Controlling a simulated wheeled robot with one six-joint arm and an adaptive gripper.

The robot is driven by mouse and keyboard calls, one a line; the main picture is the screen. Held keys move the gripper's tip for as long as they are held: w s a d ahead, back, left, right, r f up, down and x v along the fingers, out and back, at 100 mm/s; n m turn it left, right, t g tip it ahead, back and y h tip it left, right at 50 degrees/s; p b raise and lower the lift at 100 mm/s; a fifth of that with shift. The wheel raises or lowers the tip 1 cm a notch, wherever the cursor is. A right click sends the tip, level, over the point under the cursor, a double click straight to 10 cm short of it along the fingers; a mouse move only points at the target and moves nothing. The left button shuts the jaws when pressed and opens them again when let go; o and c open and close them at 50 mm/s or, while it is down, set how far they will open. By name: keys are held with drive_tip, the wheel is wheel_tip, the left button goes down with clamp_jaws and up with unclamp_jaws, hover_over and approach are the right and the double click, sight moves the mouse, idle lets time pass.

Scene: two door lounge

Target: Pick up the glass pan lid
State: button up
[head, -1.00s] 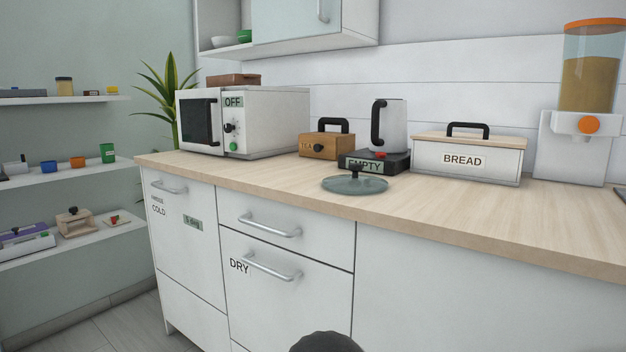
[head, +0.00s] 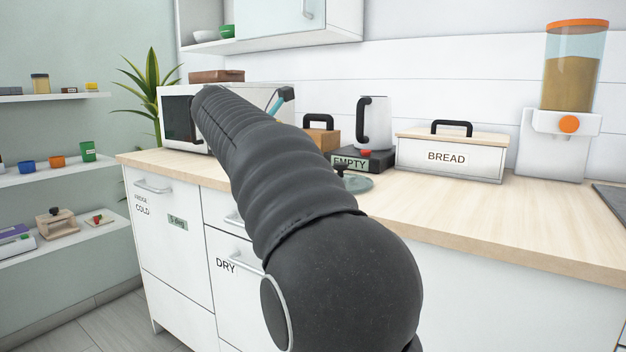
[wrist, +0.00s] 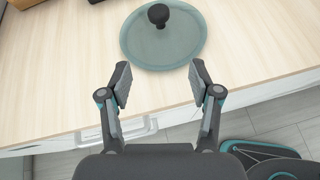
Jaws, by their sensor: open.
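The glass pan lid is a round, see-through teal disc with a black knob. It lies on the wooden counter, and in the wrist view the lid (wrist: 180,45) is whole at the top centre. In the head view the lid (head: 358,183) is partly hidden behind my arm. My gripper (wrist: 159,78) is open and empty in the wrist view, its two fingers apart, above the counter's front edge and just short of the lid's near rim.
The kettle (head: 373,122) on its base marked EMPTY (head: 350,163) stands just behind the lid. A wooden box (head: 322,137), the BREAD bin (head: 450,158) and a dispenser (head: 560,135) line the back. The counter (head: 480,208) right of the lid is clear.

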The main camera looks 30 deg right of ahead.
sight(337, 164)
drive_tip(key=shift+n+g+h, duration=0.3)
drive_tip(key=shift+n+h, duration=0.1)
drive_tip(key=x, duration=0.4)
drive_tip(key=r+b+x, duration=0.1)
drive_tip(key=x, duration=0.9)
drive_tip(key=shift+w+d+r, duration=0.25)
drive_tip(key=shift+w+d, duration=0.05)
drive_tip(key=shift+d, duration=0.2)
clamp_jaws()
